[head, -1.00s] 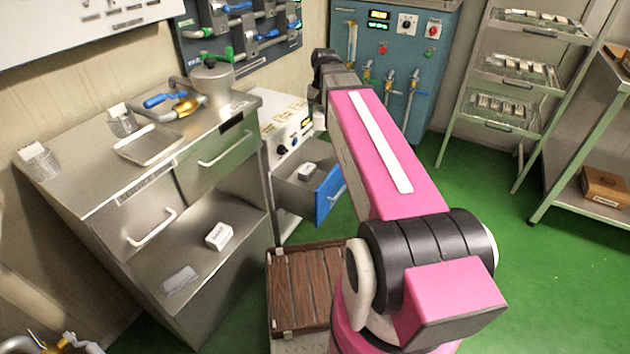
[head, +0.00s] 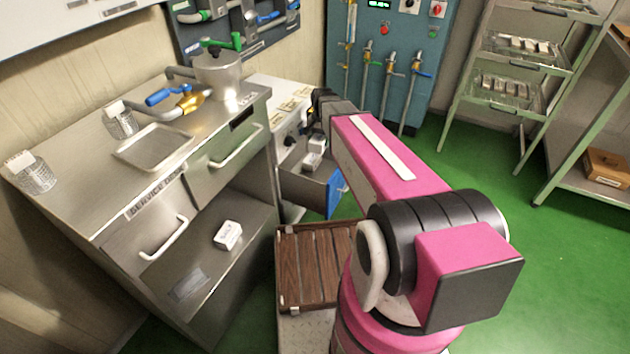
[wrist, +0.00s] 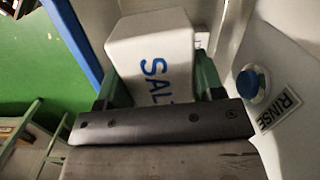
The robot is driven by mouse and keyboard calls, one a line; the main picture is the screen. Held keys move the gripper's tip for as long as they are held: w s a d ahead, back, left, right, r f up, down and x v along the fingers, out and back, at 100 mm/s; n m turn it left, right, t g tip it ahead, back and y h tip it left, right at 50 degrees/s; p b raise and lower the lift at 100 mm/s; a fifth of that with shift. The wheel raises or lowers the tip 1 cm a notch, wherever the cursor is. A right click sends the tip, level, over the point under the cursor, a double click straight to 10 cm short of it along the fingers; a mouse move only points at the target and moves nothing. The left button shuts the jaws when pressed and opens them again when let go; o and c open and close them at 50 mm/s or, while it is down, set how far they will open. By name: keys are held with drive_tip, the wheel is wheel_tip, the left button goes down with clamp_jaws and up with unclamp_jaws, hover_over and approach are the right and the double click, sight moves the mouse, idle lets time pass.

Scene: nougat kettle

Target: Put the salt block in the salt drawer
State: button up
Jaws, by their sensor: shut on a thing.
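The white salt block (wrist: 152,58), with blue "SALT" lettering, sits between the green fingers of my gripper (wrist: 160,86) in the wrist view. My gripper is shut on it. In the head view the held block (head: 317,145) shows just below my gripper (head: 318,128), over the open drawer with a blue front (head: 335,192). Another white block (head: 311,162) lies inside that drawer. The blue front edge (wrist: 72,38) is at the upper left in the wrist view. I cannot tell whether the held block touches the drawer.
A steel counter (head: 95,175) stands at the left, with a white block (head: 228,235) on its lower shelf. A wooden slatted crate (head: 318,265) is below the drawer. A "RINSE" label (wrist: 279,107) and blue knob (wrist: 251,83) are near the gripper's right.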

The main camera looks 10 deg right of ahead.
wheel_tip(320, 180, down, 12)
drive_tip(key=a+m, duration=0.1)
drive_tip(key=w+d+f, duration=0.2)
drive_tip(key=d, duration=0.1)
drive_tip(key=w+d+f, duration=0.4)
drive_tip(key=d, duration=0.1)
drive_tip(key=shift+w+d+f, duration=0.35)
drive_tip(key=shift+f, duration=2.05)
drive_tip(key=shift+f, duration=0.1)
drive_tip(key=o, duration=1.6)
drive_tip(key=r, duration=1.2)
drive_tip(key=shift+w+d+r, duration=0.1)
drive_tip(key=shift+w+d, duration=0.25)
